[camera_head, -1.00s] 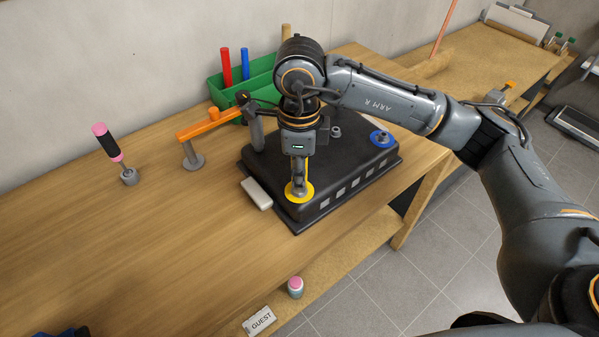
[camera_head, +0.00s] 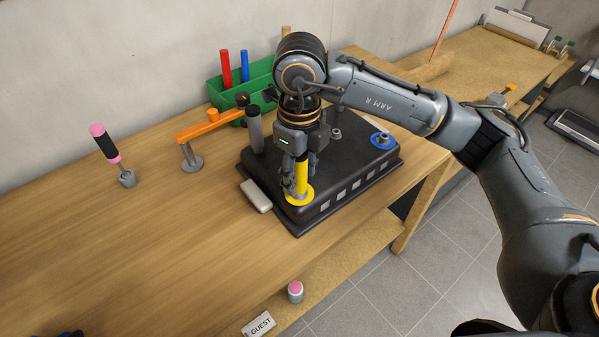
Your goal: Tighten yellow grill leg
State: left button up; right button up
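The yellow grill leg (camera_head: 301,178) stands upright on a yellow ring at the front left corner of the black upside-down grill body (camera_head: 340,170). My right gripper (camera_head: 300,184) points down over it, with one finger close on each side, and looks shut on it. A dark grey leg (camera_head: 255,132) stands at the back left corner. A blue ring (camera_head: 381,140) with a short fitting lies at the right corner, with no tall leg on it. A small grey fitting (camera_head: 335,133) shows near the back corner. My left gripper is not in view.
A green bin (camera_head: 213,92) with red and blue cylinders stands behind. An orange bar (camera_head: 212,124) on a grey stand and a pink-black handled tool (camera_head: 105,143) are at left. A pale block (camera_head: 256,195) lies beside the grill. The table's front left (camera_head: 130,250) is clear.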

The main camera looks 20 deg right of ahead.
dwell(0.3)
notch_tip(320, 180, up, 12)
jog(key=shift+f, duration=0.1)
dwell(0.3)
jog(key=shift+s, duration=0.1)
